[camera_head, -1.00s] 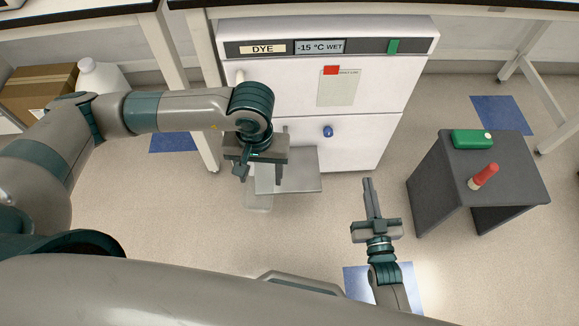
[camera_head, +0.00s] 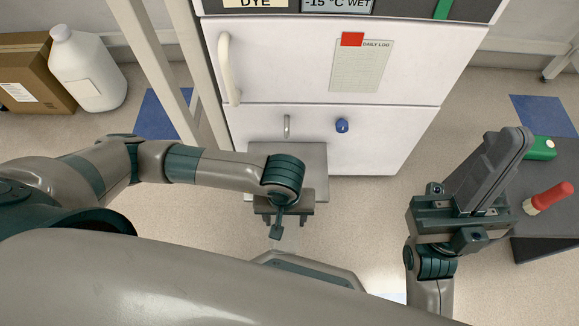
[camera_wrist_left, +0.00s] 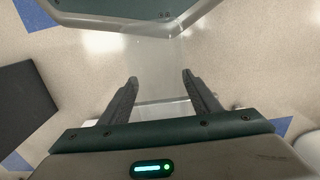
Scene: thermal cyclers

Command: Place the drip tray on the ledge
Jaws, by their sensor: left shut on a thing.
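The drip tray (camera_wrist_left: 165,65) looks clear and see-through. In the left wrist view it shows faintly between and beyond the fingers of my left gripper (camera_wrist_left: 160,78). In the head view my left gripper (camera_head: 284,218) is shut on it, and the arm mostly hides it. The ledge (camera_head: 290,157) is a flat grey plate at the foot of the white dye cabinet (camera_head: 285,65). My left gripper is at the ledge's near side; the gap in height is unclear. My right gripper (camera_head: 508,140) is raised at the right, its fingers together and empty.
A blue knob (camera_head: 341,125) and a small metal spout (camera_head: 287,126) sit above the ledge. A dark side table (camera_head: 550,235) at right holds a green box (camera_head: 540,148) and a red-capped item (camera_head: 548,198). A white jug (camera_head: 88,75) stands left.

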